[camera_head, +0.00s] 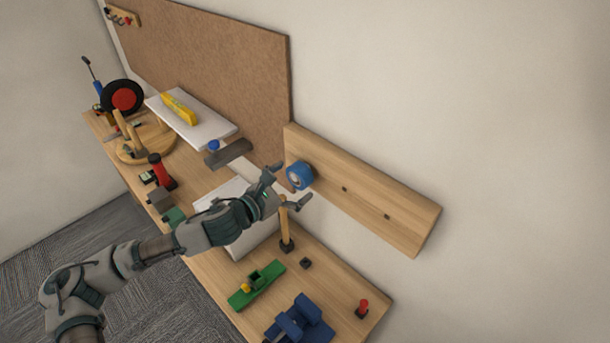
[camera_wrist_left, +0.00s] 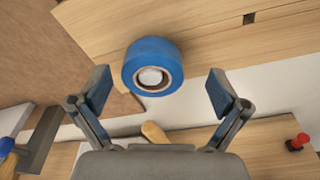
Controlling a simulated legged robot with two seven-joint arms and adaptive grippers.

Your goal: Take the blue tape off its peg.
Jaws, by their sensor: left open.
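The blue tape (camera_head: 299,176) is a roll hanging on a peg at the left end of a wooden board on the wall. In the left wrist view the blue tape (camera_wrist_left: 153,67) faces me, and the pale peg end (camera_wrist_left: 151,77) shows in its hole. My left gripper (camera_head: 289,184) is open in front of the roll. In the left wrist view its two fingers (camera_wrist_left: 159,92) stand apart to either side of the roll, with gaps on both sides and nothing held. My right gripper is in neither view.
The wooden board (camera_head: 375,205) has dark holes to the right of the tape. Below is a workbench with a hammer (camera_head: 287,225), a green tool (camera_head: 257,284), a blue vise (camera_head: 300,322) and a red-topped piece (camera_head: 363,308). A white shelf (camera_head: 205,130) holds a yellow object.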

